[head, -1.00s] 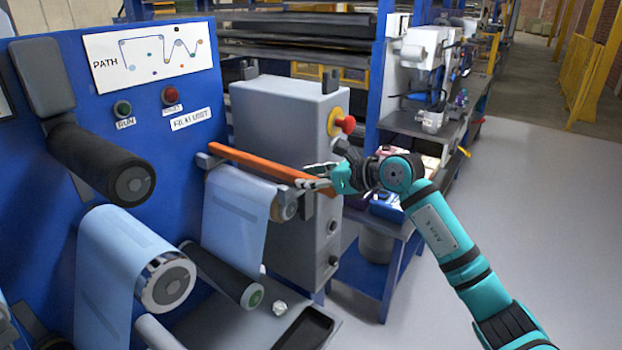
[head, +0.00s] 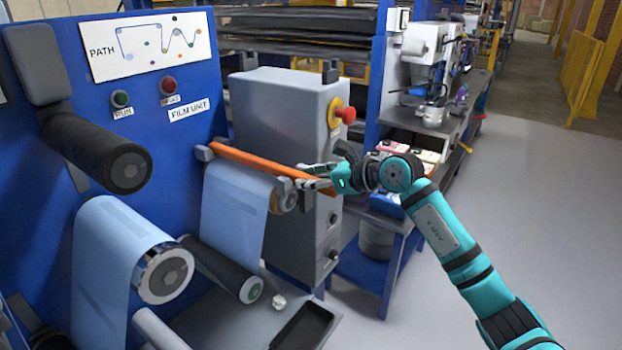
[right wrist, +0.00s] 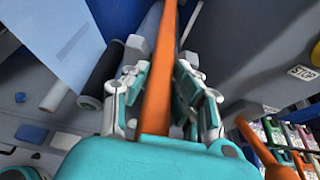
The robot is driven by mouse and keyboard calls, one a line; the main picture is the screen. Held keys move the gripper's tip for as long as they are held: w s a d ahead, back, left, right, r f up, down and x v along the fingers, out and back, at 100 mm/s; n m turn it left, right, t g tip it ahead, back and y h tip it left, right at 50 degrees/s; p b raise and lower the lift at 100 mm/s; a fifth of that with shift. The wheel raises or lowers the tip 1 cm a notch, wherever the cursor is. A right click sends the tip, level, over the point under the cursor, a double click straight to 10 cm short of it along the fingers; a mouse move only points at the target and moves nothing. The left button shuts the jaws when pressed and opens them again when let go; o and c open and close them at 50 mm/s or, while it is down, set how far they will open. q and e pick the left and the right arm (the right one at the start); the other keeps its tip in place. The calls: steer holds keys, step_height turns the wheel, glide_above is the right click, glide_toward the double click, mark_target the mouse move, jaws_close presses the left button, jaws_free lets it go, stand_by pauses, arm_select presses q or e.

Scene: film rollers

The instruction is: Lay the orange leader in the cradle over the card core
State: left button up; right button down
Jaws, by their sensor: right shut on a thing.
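The orange leader (head: 255,161) is a long, straight orange bar. It lies slantwise just above the card core (head: 288,199), whose brownish end shows below the bar with pale blue film hanging from it. The leader's far end is at a small grey bracket (head: 204,152) of the cradle on the blue panel; I cannot tell whether it rests there. My right gripper (head: 314,177) is shut on the leader near its near end. In the right wrist view the leader (right wrist: 160,88) runs between the fingers. The near side of the cradle is hidden. My left gripper is out of view.
A grey cabinet (head: 262,112) with a red stop knob (head: 347,115) stands close behind the leader. Black rollers (head: 95,152) and another blue film roll (head: 105,255) are at left. A dark tray (head: 305,327) lies below. The floor at right is clear.

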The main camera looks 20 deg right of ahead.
steer(key=shift+r, duration=0.1)
jaws_free()
stand_by(0.8)
steer(key=shift+s+d, duration=0.1)
steer(key=shift+s, duration=0.05)
stand_by(0.5)
steer(key=shift+s+d+r, duration=0.15)
steer(key=shift+s+d, duration=0.5)
steer(key=shift+s, duration=0.25)
steer(key=shift+d, duration=0.1)
steer(key=shift+f+b+v, duration=0.25)
steer(key=shift+b+v, duration=0.05)
steer(key=shift+v, duration=0.9)
steer(key=shift+s, duration=0.1)
